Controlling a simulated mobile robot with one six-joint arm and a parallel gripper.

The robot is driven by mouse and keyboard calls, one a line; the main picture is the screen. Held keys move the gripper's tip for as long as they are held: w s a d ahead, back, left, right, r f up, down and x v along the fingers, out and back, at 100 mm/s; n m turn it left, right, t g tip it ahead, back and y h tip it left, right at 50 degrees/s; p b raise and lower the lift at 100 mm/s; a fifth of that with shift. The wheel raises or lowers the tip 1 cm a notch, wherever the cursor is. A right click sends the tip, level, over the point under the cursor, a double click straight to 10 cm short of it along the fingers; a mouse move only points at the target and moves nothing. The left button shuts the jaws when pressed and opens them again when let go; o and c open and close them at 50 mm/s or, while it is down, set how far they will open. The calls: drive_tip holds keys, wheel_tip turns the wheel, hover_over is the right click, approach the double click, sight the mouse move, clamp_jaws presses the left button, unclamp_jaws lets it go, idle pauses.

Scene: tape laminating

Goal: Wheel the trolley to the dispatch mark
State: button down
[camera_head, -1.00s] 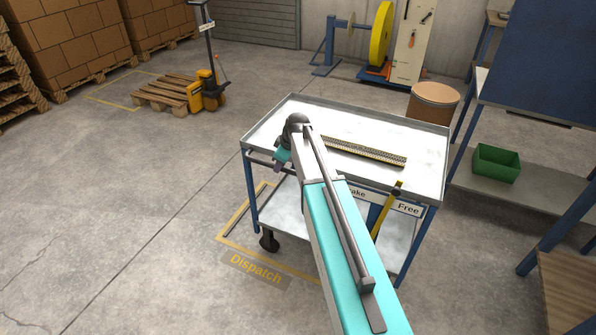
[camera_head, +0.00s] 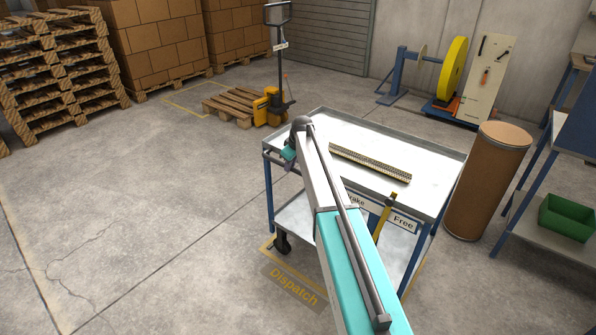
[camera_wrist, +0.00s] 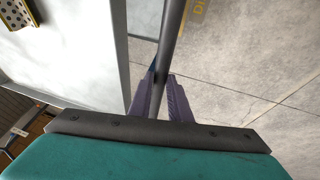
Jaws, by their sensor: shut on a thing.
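The trolley (camera_head: 420,165) is a grey-topped, two-shelf cart with blue legs and black casters, in the middle of the head view. A perforated strip (camera_head: 370,163) lies on its top tray. A yellow lever (camera_head: 384,214) stands at its near side by a label reading "Free". The dispatch mark (camera_head: 293,284) is a yellow floor outline with a "Dispatch" label, at the trolley's near left corner; my arm and the trolley hide much of it. My gripper (camera_wrist: 161,98) is shut around the trolley's grey handle bar (camera_wrist: 172,45) in the wrist view. In the head view it is at the trolley's left end.
A brown drum (camera_head: 486,180) stands close to the trolley's right side. A shelf with a green bin (camera_head: 567,217) is at the far right. A yellow pallet jack (camera_head: 268,106) with a wooden pallet stands behind left. The floor at left is clear.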

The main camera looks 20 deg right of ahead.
sight(283, 164)
drive_tip(key=shift+w+a+f, duration=0.1)
drive_tip(key=shift+w+a, duration=0.8)
drive_tip(key=shift+w, duration=0.05)
drive_tip(key=shift+w+a, duration=0.1)
drive_tip(key=c, duration=1.6)
unclamp_jaws()
drive_tip(key=shift+w, duration=0.15)
drive_tip(key=shift+c, duration=0.2)
drive_tip(key=shift+s+d+r, duration=0.2)
drive_tip(key=shift+s+r, duration=0.1)
drive_tip(key=shift+r, duration=0.15)
drive_tip(key=b+v, duration=0.1)
drive_tip(key=v, duration=1.2)
